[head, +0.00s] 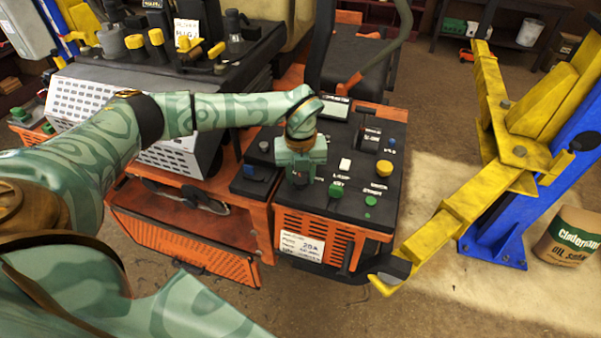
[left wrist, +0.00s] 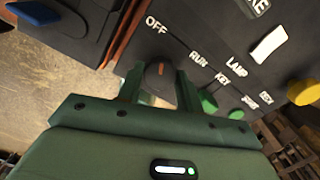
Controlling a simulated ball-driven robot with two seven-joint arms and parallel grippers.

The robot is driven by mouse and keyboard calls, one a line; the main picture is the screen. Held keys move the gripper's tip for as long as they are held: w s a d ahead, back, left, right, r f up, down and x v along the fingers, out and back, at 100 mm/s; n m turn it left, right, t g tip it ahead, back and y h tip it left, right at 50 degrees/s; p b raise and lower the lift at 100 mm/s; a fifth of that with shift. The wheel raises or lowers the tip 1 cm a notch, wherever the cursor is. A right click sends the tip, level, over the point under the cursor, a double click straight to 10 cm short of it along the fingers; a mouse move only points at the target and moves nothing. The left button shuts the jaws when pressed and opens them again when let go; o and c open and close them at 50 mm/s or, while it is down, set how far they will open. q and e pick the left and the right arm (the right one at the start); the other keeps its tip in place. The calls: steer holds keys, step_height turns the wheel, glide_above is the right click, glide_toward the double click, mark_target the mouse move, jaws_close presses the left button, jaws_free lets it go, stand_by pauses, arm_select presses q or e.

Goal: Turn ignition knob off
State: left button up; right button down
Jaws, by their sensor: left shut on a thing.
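The ignition knob (left wrist: 160,83) is dark with a short orange mark, and sits on the black control panel (head: 345,140) of the orange mower. The labels OFF and RUN are printed beside it. In the left wrist view the orange mark lies roughly in line with OFF. My left gripper (left wrist: 160,92) is shut on the knob, one finger on each side. In the head view my left gripper (head: 300,176) comes down onto the panel's near left part and mostly hides the knob. My right gripper is in neither view.
A white switch (head: 345,164), a green button (head: 336,190) and a yellow knob (head: 384,168) are close to the right of my gripper. A yellow lift arm (head: 440,228) reaches past the panel's right side. A black lever (head: 364,118) stands farther back.

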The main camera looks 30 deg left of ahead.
mark_target(301, 178)
arm_select(q)
steer(key=shift+w, duration=0.1)
stand_by(0.3)
steer(key=o, duration=1)
step_height(301, 178, up, 16)
steer(key=shift+r+b, duration=0.2)
steer(key=shift+b, duration=0.25)
